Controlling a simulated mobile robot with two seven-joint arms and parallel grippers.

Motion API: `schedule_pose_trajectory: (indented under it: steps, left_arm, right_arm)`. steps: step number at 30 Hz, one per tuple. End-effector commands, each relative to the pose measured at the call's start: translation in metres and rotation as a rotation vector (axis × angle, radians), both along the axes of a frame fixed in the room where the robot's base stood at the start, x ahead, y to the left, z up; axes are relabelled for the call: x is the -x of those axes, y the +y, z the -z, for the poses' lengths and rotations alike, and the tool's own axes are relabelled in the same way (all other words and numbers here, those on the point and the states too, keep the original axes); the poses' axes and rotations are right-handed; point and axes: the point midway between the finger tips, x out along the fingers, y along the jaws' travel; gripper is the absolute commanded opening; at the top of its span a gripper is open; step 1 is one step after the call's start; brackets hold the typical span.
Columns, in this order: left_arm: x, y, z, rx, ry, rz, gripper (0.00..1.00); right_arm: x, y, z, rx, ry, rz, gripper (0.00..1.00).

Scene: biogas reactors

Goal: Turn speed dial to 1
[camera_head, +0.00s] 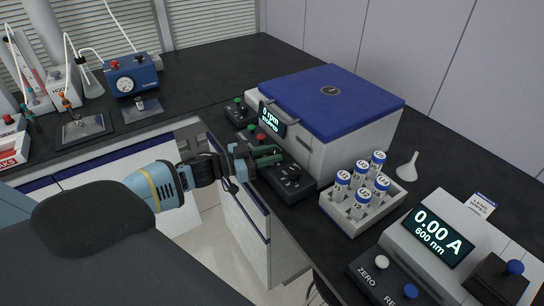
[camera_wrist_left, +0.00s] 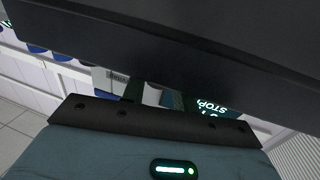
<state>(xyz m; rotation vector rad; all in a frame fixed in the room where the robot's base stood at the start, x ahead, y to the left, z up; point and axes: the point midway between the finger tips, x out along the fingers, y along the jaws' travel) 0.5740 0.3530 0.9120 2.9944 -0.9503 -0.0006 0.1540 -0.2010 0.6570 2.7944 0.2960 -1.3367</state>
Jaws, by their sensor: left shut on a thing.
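The centrifuge (camera_head: 345,130) is a white box with a blue lid, and its display (camera_head: 271,118) reads 0 rpm, stopped. A dark control strip runs along its front, with a black dial (camera_head: 293,173) with light marks at the right end. My left gripper (camera_head: 268,155) is at this strip, just left of that black dial, with its greenish fingers shut on a knob. The fingers hide this knob, apparently the speed dial, so its setting cannot be read. The wrist view shows a finger (camera_wrist_left: 178,100) and part of the display (camera_wrist_left: 212,104). My right gripper is not in view.
Red and green buttons (camera_head: 256,131) sit left of my fingers. A white rack (camera_head: 345,220) of blue-capped tubes stands to the right, near a funnel (camera_head: 408,167). A photometer (camera_head: 435,240) reads 0.00 A.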

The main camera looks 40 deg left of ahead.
Motion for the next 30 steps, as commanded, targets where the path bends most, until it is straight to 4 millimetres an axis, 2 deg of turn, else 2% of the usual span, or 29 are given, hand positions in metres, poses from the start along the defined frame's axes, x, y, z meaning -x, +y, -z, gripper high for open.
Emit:
schedule_pose_trajectory:
  steps: [7, 20, 21, 26, 30]
  left_arm:
    - [-0.0009, 0.0013, 0.0013, -0.001, 0.001, 0.067, 0.06]
    - [-0.0011, 0.0011, -0.0007, 0.001, -0.001, 0.078, 0.06]
    - [-0.0011, 0.0011, -0.0007, 0.001, -0.001, 0.077, 0.32]
    - [-0.0011, 0.001, -0.0005, 0.001, -0.001, 0.077, 0.51]
    - [-0.0009, 0.0008, -0.0003, 0.001, -0.001, 0.078, 0.51]
  right_arm:
    - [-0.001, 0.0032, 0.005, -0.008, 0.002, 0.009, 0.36]
    - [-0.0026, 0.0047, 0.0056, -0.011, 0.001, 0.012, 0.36]
    - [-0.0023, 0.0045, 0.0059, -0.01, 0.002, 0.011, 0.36]
    - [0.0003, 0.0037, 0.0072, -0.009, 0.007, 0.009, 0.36]
    - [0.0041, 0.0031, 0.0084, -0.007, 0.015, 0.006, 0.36]
